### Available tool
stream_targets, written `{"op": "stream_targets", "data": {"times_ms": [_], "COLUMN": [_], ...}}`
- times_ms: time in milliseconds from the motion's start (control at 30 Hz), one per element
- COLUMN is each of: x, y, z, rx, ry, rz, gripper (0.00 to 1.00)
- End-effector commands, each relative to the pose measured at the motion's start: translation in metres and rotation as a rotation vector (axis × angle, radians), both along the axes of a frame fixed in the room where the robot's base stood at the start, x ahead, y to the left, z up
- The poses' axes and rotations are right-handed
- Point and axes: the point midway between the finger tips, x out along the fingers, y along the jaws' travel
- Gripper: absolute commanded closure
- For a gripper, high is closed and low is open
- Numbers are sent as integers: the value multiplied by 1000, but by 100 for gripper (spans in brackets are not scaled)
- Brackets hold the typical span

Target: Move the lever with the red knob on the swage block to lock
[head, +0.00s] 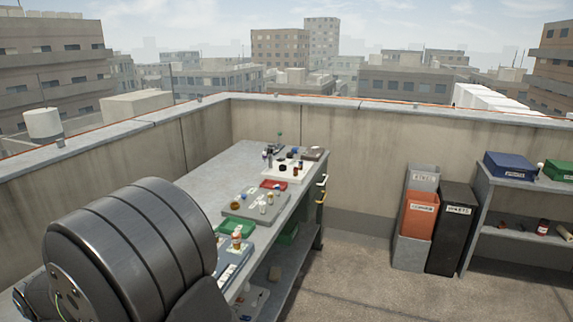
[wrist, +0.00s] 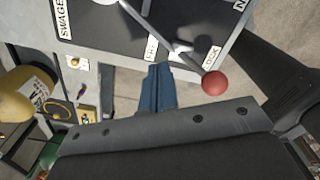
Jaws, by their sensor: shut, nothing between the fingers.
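In the wrist view the swage block's dark panel (wrist: 110,30) fills the top, with a partly cut-off "SWAGE" label. Its lever (wrist: 175,42) runs from the top down and right to a red knob (wrist: 214,83) beyond the panel's lower edge. The rod's knob end lies close beside a label that seems to read "LOCK" (wrist: 212,56). Another label (wrist: 151,49), partly hidden and hard to read, is left of the rod. My gripper (wrist: 157,72) is shut and empty, with blue fingers left of the knob and apart from it. I cannot make out the block in the head view.
In the wrist view a yellow rounded object (wrist: 25,95) is at left. In the head view a workbench (head: 235,165) with several small items stands along the parapet. An orange bin (head: 419,215), a black bin (head: 455,225) and a shelf (head: 520,190) are at right. Floor between them is clear.

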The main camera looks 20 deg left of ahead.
Motion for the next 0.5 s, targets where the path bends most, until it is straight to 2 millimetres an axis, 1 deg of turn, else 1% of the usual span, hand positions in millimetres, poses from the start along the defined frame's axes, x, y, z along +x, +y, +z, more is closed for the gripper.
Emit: {"op": "stream_targets", "data": {"times_ms": [133,500], "x": [0,0], "y": [1,1], "z": [7,38], "rx": [4,4], "ry": [0,0], "rz": [0,0], "gripper": [100,100]}}
